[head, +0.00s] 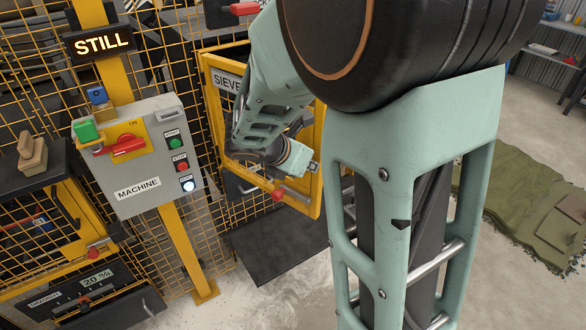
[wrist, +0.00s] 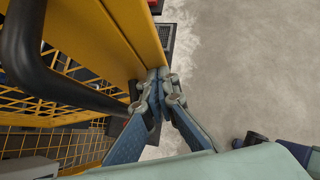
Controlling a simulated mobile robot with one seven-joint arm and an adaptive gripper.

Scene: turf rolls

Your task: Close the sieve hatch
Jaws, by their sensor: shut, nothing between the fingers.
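The sieve hatch (head: 316,195) is a yellow-framed mesh door with a "SIEVE" label, left of centre in the head view. It appears to stand out at an angle from the fence; my arm hides much of it, so I cannot tell how wide the gap is. My gripper (head: 313,167) is in front of the hatch's lower right part. In the wrist view my gripper (wrist: 161,76) is shut and empty, its tips close to the yellow frame edge (wrist: 140,35). I cannot tell whether they touch. A black bar handle (wrist: 60,90) shows at the left there.
A grey machine box (head: 140,155) with a red switch and several buttons stands left of the hatch. A "STILL" sign (head: 103,42) hangs above it. A dark plate (head: 280,245) lies below the hatch. Green turf (head: 520,205) lies at the right. Bare floor lies between.

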